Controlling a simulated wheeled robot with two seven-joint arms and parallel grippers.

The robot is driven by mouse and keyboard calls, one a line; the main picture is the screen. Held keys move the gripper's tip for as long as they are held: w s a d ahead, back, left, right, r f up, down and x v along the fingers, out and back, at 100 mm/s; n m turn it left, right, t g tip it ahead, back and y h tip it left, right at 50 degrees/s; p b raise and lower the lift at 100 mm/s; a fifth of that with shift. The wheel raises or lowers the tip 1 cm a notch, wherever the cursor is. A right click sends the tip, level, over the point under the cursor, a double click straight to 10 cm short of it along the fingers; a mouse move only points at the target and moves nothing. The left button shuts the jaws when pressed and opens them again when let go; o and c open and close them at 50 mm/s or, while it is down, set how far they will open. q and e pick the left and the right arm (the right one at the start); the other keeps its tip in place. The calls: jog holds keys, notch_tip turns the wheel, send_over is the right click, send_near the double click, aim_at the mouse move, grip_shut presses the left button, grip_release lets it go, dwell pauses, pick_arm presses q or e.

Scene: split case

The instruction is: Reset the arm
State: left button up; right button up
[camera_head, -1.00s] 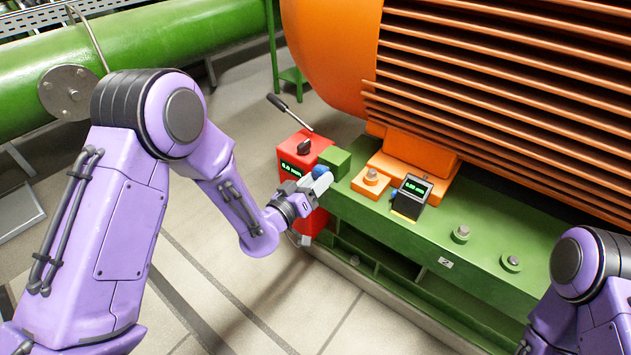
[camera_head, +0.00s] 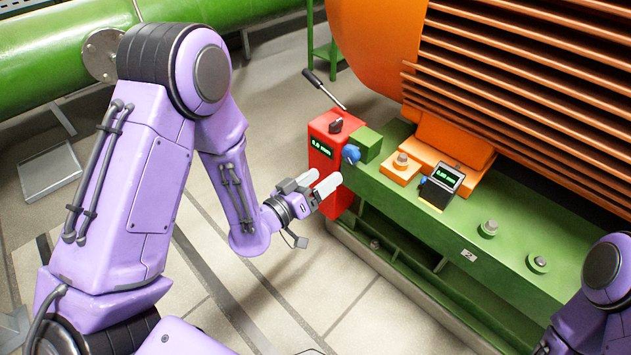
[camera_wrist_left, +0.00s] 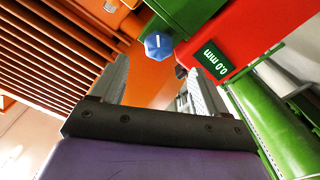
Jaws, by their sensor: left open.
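My left gripper (camera_head: 322,181) is open and empty. In the head view it is in front of the red box (camera_head: 322,155), which has a green display reading 0.0 mm. A blue knob (camera_head: 351,154) sits on the side of a green block beside the red box. In the left wrist view the blue knob (camera_wrist_left: 158,45) shows beyond the two open fingers (camera_wrist_left: 158,85), apart from them. My right arm shows at the lower right of the head view, with its gripper out of the picture.
A large orange ribbed motor (camera_head: 520,110) stands on a green base (camera_head: 465,225). A small black meter (camera_head: 440,186) and several bolts are on the base. A lever (camera_head: 325,90) rises behind the red box. The tiled floor (camera_head: 285,285) in front is clear.

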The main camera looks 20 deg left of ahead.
pick_arm(q)
jog(key=shift+v, duration=1.05)
jog(key=s+a+f+n+g+y, duration=0.25)
jog(key=a+f+g+y, duration=0.2)
jog(key=f, duration=0.45)
jog(key=s+a+f+n+g+y, duration=0.1)
jog(key=s+a+f+g+y, duration=0.15)
jog(key=s+f, duration=0.45)
jog(key=s+a+f+n+g+y, duration=0.1)
jog(key=s+f+g, duration=0.35)
jog(key=s, duration=0.45)
jog(key=s+a+f+g+y, duration=0.1)
jog(key=s+f+g, duration=0.2)
jog(key=s+f, duration=0.45)
notch_tip(320, 180, up, 26)
jog(key=p, duration=2.3)
jog(key=shift+a+f+t+y+p, duration=0.2)
jog(key=shift+a+t+y+p, duration=0.1)
jog(key=shift+t, duration=0.05)
jog(key=shift+s, duration=0.2)
